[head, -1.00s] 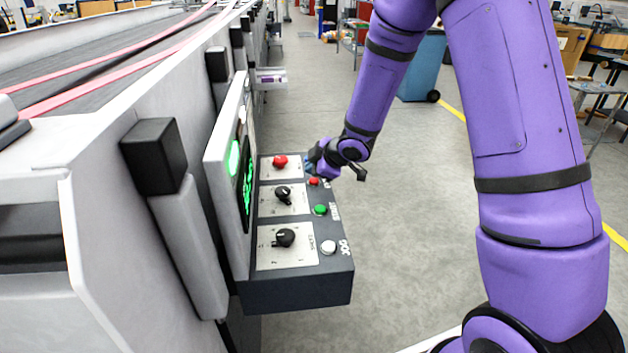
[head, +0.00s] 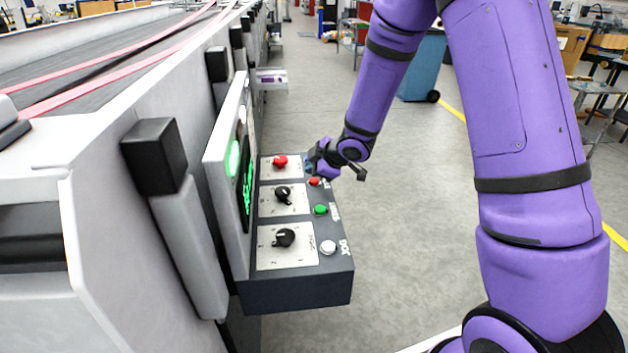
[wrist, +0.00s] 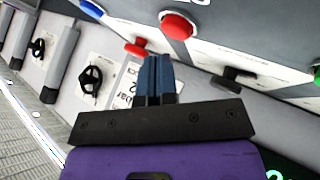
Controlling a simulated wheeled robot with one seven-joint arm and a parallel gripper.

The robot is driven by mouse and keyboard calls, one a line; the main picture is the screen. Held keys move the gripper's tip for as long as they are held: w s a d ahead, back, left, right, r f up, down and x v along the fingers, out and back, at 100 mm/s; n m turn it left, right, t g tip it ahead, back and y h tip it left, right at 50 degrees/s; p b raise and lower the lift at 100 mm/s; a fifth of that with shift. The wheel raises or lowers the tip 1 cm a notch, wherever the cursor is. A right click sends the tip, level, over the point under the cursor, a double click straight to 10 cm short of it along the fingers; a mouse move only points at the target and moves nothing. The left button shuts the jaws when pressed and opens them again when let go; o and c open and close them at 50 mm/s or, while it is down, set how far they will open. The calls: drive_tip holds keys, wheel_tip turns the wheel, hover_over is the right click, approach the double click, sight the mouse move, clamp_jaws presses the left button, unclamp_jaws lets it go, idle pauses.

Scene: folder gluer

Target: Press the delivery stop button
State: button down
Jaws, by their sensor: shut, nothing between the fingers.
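The control panel (head: 295,290) juts from the machine's side. In its outer button row, a small red button (head: 314,181) sits between my gripper and a green button (head: 320,209); its label is unreadable. In the wrist view this red button (wrist: 177,25) is just beyond and right of the fingertips. A second red button (head: 280,161) sits on a pale plate, also in the wrist view (wrist: 135,48). My gripper (wrist: 154,58) is shut and empty, with its dark blue fingers together. In the head view my gripper (head: 311,166) is at the panel's far end; contact cannot be told.
Black knobs (head: 283,195) (head: 284,238) and a white button (head: 328,247) are on the panel. A blue button (wrist: 92,8) shows in the wrist view. An upright screen (head: 228,180) borders the panel's left. Open floor (head: 420,240) lies to the right.

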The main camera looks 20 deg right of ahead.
sight(314, 181)
drive_tip(key=shift+f, duration=0.1)
idle(0.7)
drive_tip(key=shift+f, duration=0.3)
drive_tip(key=shift+f, duration=0.5)
idle(0.8)
drive_tip(key=shift+r, duration=0.15)
idle(0.3)
drive_tip(key=shift+r, duration=0.75)
drive_tip(key=shift+r, duration=2.5)
